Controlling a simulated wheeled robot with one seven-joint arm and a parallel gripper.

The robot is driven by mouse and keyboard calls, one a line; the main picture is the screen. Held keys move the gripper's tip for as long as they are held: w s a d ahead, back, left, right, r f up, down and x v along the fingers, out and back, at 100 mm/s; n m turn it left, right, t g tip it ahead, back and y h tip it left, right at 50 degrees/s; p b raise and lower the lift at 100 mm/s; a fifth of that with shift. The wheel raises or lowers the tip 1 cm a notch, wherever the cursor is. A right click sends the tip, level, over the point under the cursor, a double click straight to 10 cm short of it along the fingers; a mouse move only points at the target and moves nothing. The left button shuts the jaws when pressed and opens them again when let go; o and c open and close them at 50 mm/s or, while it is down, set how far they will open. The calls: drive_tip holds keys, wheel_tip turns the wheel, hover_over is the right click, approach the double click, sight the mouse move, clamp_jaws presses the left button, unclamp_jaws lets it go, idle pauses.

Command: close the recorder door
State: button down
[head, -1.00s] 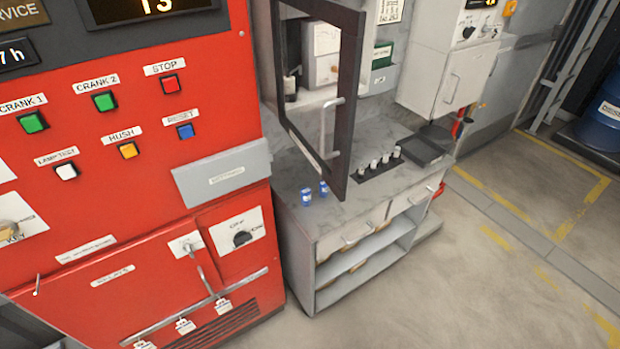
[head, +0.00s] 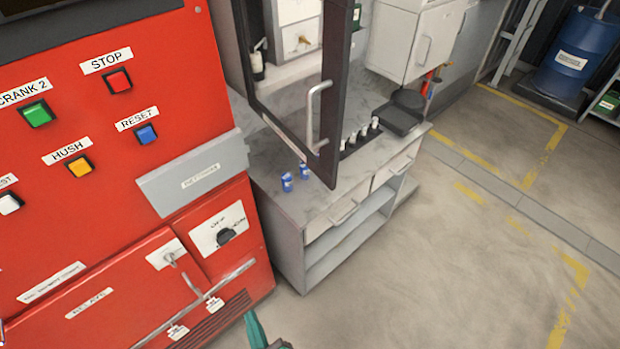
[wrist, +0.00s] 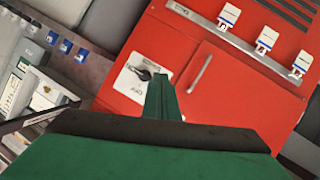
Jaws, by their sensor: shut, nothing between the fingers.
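The recorder door (head: 341,90) is a dark-framed glass door with a metal bar handle (head: 312,116). It stands open in the head view, swung out over the grey counter, with its top cut off. My gripper (head: 253,320) shows as a green tip at the bottom edge of the head view, well below the door and apart from it. In the wrist view my gripper (wrist: 160,97) is shut and empty, in front of the red cabinet's lower panel. A dark-edged shape at the wrist view's left may be part of the door; I cannot tell.
The red pump cabinet (head: 110,190) with buttons and a jutting grey tray (head: 195,175) stands left of the counter (head: 262,160). Small blue items (head: 288,182) and several white-topped items (head: 363,134) sit under the door. The floor (head: 440,260) at right is clear.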

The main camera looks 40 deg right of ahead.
sight(324, 173)
drive_tip(key=w+d+r+m+g+h, duration=0.2)
drive_tip(key=w+d+r+m+h, duration=0.3)
drive_tip(key=w+d+r+h, duration=0.6)
wheel_tip(324, 173, up, 20)
drive_tip(key=s+m+g+h, duration=0.35)
drive_tip(key=m+g, duration=0.85)
drive_tip(key=m, duration=0.4)
drive_tip(key=shift+h, duration=0.25)
drive_tip(key=d, duration=1.2)
drive_tip(key=shift+w+d+f, duration=0.1)
drive_tip(key=shift+d, duration=0.3)
drive_tip(key=shift+d, duration=0.1)
